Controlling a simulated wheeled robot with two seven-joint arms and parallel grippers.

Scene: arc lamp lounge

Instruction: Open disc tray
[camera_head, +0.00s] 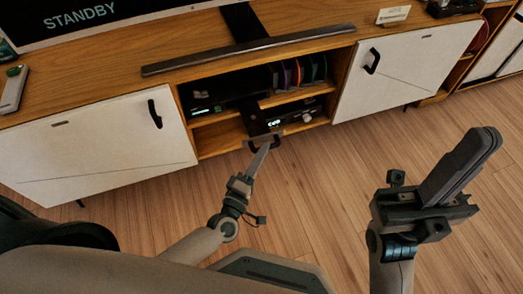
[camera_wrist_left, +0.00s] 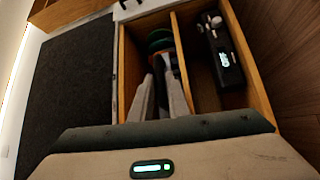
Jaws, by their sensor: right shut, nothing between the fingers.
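A dark player with a lit display (camera_head: 274,122) stands on the lower shelf of the cabinet's open middle bay. It also shows in the left wrist view, in the right-hand compartment (camera_wrist_left: 224,62). I cannot make out a disc tray sticking out of it. My left gripper (camera_head: 263,141) is in front of the bay, near the lower shelf. In the left wrist view its two fingers (camera_wrist_left: 161,80) are apart, pointing towards the compartment beside the player's; the gap between them is dark. My right gripper (camera_head: 490,137) is shut and empty, pointing up above the floor, well away from the cabinet.
Another dark device with small lights (camera_head: 205,106) is on the upper shelf, left of several upright coloured cases (camera_head: 297,74). White doors with black handles (camera_head: 95,145) (camera_head: 402,68) flank the bay. A long soundbar (camera_head: 250,48) lies on top. The wood floor (camera_head: 310,195) in front is clear.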

